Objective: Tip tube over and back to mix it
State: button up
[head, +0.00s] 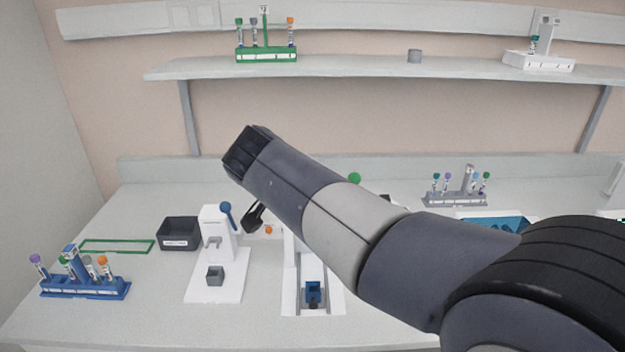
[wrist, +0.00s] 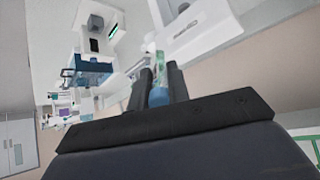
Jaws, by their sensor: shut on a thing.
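In the wrist view, my gripper (wrist: 160,82) is shut on a tube (wrist: 158,66). The tube's blue part sits between the two black fingers, and its clear, greenish part reaches out past them. The wrist view is strongly rolled, so my gripper is tilted over. In the head view, my arm reaches up to the left over the bench. It hides most of my gripper there, and I cannot make out the held tube in that view.
A white device (head: 230,287) and a black bin (head: 179,234) stand below my arm's end. A blue tube rack (head: 85,290) is at the left, a grey rack (head: 457,200) at the back right. A shelf (head: 350,69) above carries a green rack (head: 266,55).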

jog(key=shift+r+g+y+p, duration=0.25)
jog(key=shift+g+y+p, duration=0.65)
jog(key=shift+p, duration=1.35)
jog(key=shift+f+b, duration=0.55)
jog(key=shift+b, duration=0.25)
jog(key=t+h+b, duration=0.2)
jog(key=t+b, duration=0.1)
jog(key=b, duration=0.8)
jog(key=shift+f+t+h, duration=0.15)
jog(key=shift+t+h, duration=0.25)
jog(key=t+h+b, duration=0.2)
jog(key=t+b, duration=0.1)
jog(key=b, duration=0.9)
jog(key=shift+t, duration=0.4)
jog(key=t+h+b, duration=0.3)
jog(key=t+b, duration=0.1)
jog(key=b, duration=1)
jog(key=shift+f+t, duration=0.1)
jog(key=shift+t, duration=0.2)
jog(key=t+h+b, duration=0.3)
jog(key=b, duration=0.7)
jog(key=shift+b, duration=0.35)
